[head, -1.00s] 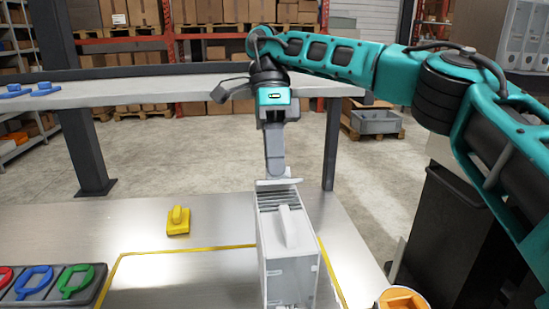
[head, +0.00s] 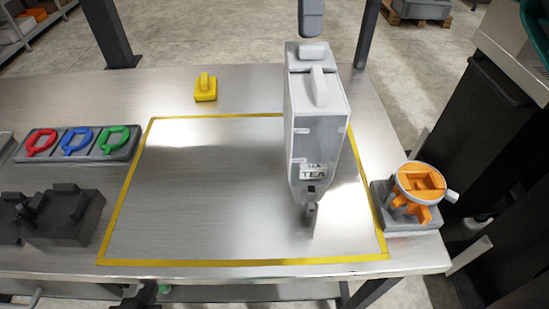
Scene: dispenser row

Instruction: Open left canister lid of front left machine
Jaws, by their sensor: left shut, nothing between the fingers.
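The white, narrow dispenser (head: 318,150) stands upright inside the yellow-taped area, with a TEA label and a spout low on its front. On its top are a long raised handle (head: 319,88) and, behind it, a smaller section with a pale block (head: 311,50). I cannot tell whether that rear section is open. My left gripper (head: 143,293) is dark, shut and empty, partly cut off at the bottom edge.
An orange-topped device (head: 419,182) stands at the table's right corner. A yellow handled block (head: 205,90) lies behind the tape. A grey tray (head: 104,154) of coloured rings and a dark fixture (head: 55,215) lie left. The taped area left of the dispenser is clear.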

